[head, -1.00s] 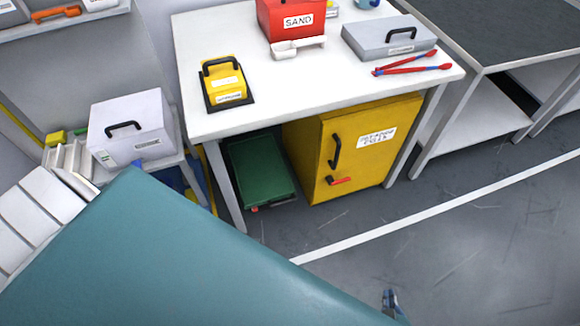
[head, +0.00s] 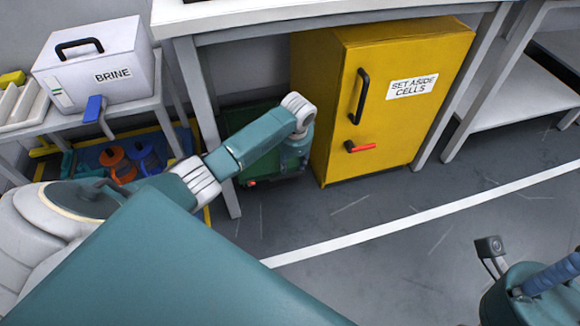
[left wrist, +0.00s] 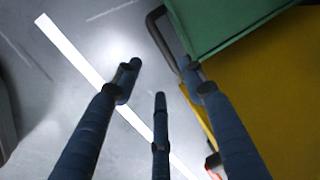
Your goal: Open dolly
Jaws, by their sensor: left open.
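The green dolly (head: 262,115) is low on the floor under the white table, left of the yellow cabinet. My left forearm and wrist cover much of it in the head view. In the left wrist view, a green panel (left wrist: 225,22), likely the dolly, is at the upper right, with a dark bar (left wrist: 158,28) along its left side. My left gripper (left wrist: 160,76) is open, its dark blue fingers spread and nothing visible between them. One fingertip overlaps the dark bar in the picture; contact is unclear. My right gripper (head: 518,272) is partly visible at the lower right; its opening is unclear.
The yellow cabinet (head: 430,120) has a black handle (head: 360,97) and a red latch (head: 361,147). A table leg (head: 205,120) stands left of the dolly. A white BRINE box (head: 115,75) sits on a side shelf. The floor (head: 370,265) in front is clear, with a white line.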

